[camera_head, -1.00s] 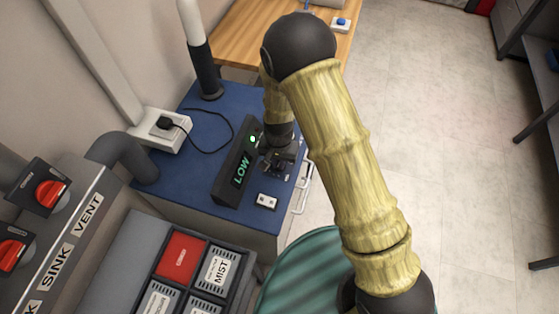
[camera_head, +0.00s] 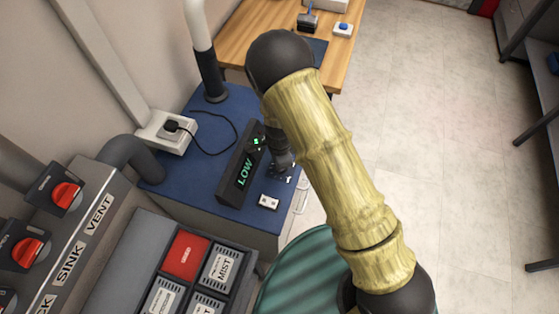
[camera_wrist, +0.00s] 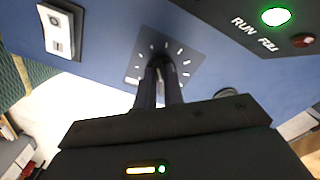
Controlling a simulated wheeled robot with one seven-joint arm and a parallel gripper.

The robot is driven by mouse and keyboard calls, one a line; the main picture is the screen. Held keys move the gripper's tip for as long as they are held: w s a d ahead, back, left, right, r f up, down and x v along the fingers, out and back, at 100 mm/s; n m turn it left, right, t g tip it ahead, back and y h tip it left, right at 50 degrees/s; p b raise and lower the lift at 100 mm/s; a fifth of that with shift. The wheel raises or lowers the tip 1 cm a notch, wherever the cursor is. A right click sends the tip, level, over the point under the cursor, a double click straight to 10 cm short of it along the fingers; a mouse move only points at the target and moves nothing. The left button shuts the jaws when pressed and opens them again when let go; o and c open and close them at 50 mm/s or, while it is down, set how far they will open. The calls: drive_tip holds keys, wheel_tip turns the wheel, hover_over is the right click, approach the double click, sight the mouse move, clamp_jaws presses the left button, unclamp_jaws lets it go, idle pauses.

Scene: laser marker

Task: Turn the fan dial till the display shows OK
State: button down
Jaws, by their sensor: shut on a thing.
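The black display box (camera_head: 238,185) stands on the blue bench top and reads LOW in green, with a green light lit beside the text. My gripper (camera_head: 281,172) is low beside the box's right side, partly hidden by my arm. In the wrist view my gripper (camera_wrist: 160,68) is shut on the fan dial, which is mostly hidden between the fingertips. White tick marks on the dial's plate (camera_wrist: 186,56) fan out around the fingers. A bright green lamp (camera_wrist: 276,16) is lit by the words RUN and FULL, with a dark red lamp (camera_wrist: 303,41) beside it.
A small white switch plate (camera_head: 269,202) lies close to the gripper; it also shows in the wrist view (camera_wrist: 58,30). A wall socket (camera_head: 168,130) with a plugged black cable is at left. A vertical pipe (camera_head: 208,60) rises behind. Open floor (camera_head: 440,130) lies right.

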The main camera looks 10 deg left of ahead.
drive_tip(key=m+p, duration=0.1)
drive_tip(key=m, duration=0.1)
drive_tip(key=m+p, duration=0.1)
drive_tip(key=m, duration=0.1)
drive_tip(key=shift+w+a+r+m, duration=0.1)
drive_tip(key=shift+w+r+m, duration=0.1)
drive_tip(key=shift+m, duration=0.1)
drive_tip(key=shift+w+f+m+p, duration=0.1)
drive_tip(key=shift+m+p, duration=0.75)
drive_tip(key=shift+m, duration=0.65)
drive_tip(key=shift+a, duration=0.1)
drive_tip(key=c, duration=1.5)
unclamp_jaws()
wheel_tip(320, 180, up, 17)
drive_tip(key=shift+b, duration=0.45)
